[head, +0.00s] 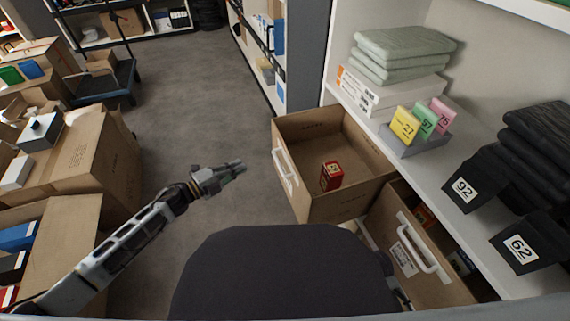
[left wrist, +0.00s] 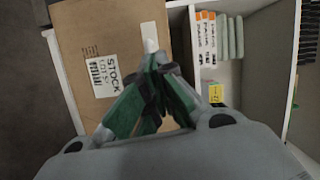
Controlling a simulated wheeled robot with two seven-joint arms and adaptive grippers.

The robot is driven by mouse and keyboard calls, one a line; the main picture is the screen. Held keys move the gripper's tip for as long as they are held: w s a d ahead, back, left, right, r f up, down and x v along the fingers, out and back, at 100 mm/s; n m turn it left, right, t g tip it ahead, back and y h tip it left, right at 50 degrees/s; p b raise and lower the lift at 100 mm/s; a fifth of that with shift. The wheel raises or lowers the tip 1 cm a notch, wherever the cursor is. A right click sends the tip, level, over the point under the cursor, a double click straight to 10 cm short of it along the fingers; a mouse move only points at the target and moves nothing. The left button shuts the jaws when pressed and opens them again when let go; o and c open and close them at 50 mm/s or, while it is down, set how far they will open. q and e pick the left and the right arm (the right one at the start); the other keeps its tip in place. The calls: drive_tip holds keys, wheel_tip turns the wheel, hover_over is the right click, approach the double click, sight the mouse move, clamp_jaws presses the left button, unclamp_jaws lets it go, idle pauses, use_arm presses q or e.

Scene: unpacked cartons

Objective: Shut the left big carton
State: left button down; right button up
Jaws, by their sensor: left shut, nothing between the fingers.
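The left big carton (head: 343,206) is a brown open-topped carton pulled well out from the lower shelf, with a white handle (head: 285,168) on its front. A small red box (head: 331,176) lies inside it. My left gripper (head: 240,165) is shut and empty, left of the handle and apart from it. In the left wrist view, my left gripper (left wrist: 158,62) shows in front of a brown carton face (left wrist: 75,35) with a STOCK label; the fingers hide part of it. My right gripper is not clearly visible.
A second carton (head: 392,232) with a white handle sits to the right on the lower shelf. The shelf above holds folded towels (head: 400,45), numbered cards (head: 405,125) and black garments. Several cartons (head: 75,155) stand at left. The grey floor (head: 210,95) between is clear.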

sight(294, 165)
use_arm(q)
drive_tip(key=s+d+m+g+h, duration=0.3)
drive_tip(key=s+m+g, duration=0.1)
drive_tip(key=s+m, duration=0.1)
drive_tip(key=shift+s+r+g, duration=0.4)
drive_tip(key=shift+r, duration=0.05)
use_arm(e)
drive_tip(key=shift+s+d+f+g, duration=0.15)
drive_tip(key=shift+f+g, duration=0.15)
use_arm(q)
drive_tip(key=shift+d, duration=0.2)
use_arm(e)
drive_tip(key=shift+f, duration=0.1)
